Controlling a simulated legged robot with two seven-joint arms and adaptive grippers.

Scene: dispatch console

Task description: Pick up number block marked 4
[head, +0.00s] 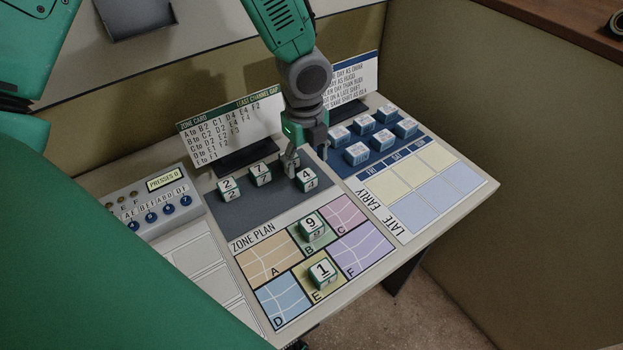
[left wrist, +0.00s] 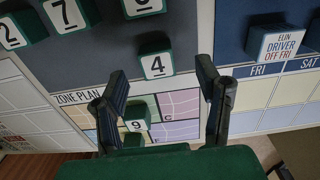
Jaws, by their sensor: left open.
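The number block marked 4 (head: 307,180) is a white-topped block with green sides on the dark grey pad (head: 243,202). It also shows in the left wrist view (left wrist: 156,66), ahead of the fingertips. My left gripper (head: 307,159) is open and points down just above and behind the 4 block, apart from it. In the left wrist view its two fingers (left wrist: 163,78) are spread to either side of the block, with nothing between them. My right gripper does not show clearly in either view.
Blocks marked 2 (head: 229,188) and 7 (head: 261,173) share the pad. Another (left wrist: 143,8) sits close behind the 4. Blocks 9 (head: 312,228) and 1 (head: 322,273) stand on the zone plan (head: 267,253). Several blue-sided blocks (head: 357,153) are at right. The zone card (head: 227,127) stands behind.

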